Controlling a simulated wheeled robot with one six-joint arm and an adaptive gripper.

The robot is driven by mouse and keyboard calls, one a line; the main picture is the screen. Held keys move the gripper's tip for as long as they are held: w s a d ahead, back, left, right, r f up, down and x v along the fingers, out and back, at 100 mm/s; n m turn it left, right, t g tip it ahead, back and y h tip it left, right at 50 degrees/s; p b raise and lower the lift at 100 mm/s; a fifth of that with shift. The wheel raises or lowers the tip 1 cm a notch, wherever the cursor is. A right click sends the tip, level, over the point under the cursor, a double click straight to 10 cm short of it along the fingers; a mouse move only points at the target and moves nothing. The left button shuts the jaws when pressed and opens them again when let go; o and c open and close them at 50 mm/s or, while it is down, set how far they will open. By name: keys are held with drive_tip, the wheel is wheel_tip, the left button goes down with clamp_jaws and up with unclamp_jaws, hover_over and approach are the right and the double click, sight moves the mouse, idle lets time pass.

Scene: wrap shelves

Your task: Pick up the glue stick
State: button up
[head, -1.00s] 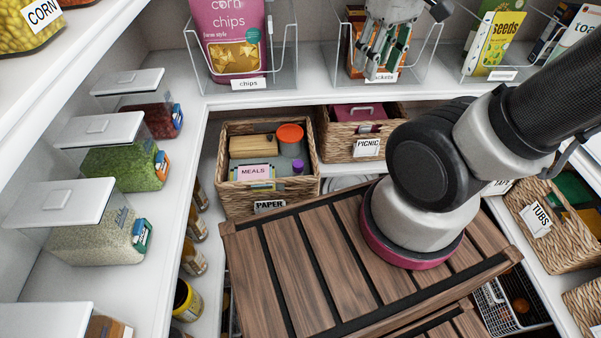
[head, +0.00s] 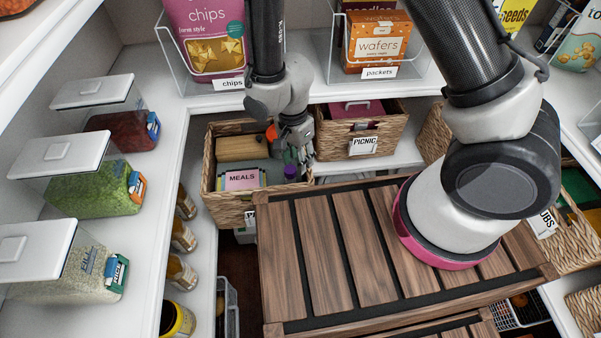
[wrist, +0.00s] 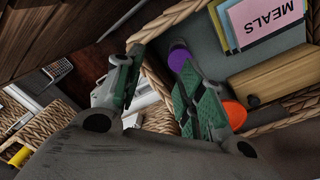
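The glue stick, seen by its purple cap (head: 290,171), stands at the front right corner inside the wicker basket (head: 231,208) with the MEALS cards (head: 243,180). In the wrist view the purple cap (wrist: 179,55) shows just beyond the tip of the right finger, which hides the part below. My gripper (head: 297,164) is over the right side of this basket, pointing down. In the wrist view my gripper (wrist: 160,60) is open, with its fingers apart and the basket's rim showing between them. I see nothing held.
An orange round thing (wrist: 235,114) and a wooden box (wrist: 268,82) share the basket. The PICNIC basket (head: 388,125) stands to the right. A slatted wooden top (head: 340,245) lies in front. Clear bins with packets (head: 376,42) stand on the shelf above.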

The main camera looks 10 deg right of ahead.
sight(293, 169)
drive_tip(key=m, duration=0.1)
drive_tip(key=w+a+m, duration=0.1)
drive_tip(key=m, duration=0.1)
drive_tip(key=shift+w+a+t+y, duration=0.1)
drive_tip(key=shift+a+t+y, duration=0.05)
drive_tip(key=shift+t+y, duration=0.15)
drive_tip(key=shift+f+m, duration=0.25)
drive_tip(key=shift+m, duration=0.05)
wheel_tip(293, 169, down, 6)
drive_tip(key=shift+r, duration=0.25)
drive_tip(key=f, duration=0.6)
drive_tip(key=shift+w+a, duration=0.1)
drive_tip(key=shift+a, duration=0.2)
drive_tip(key=c, duration=0.8)
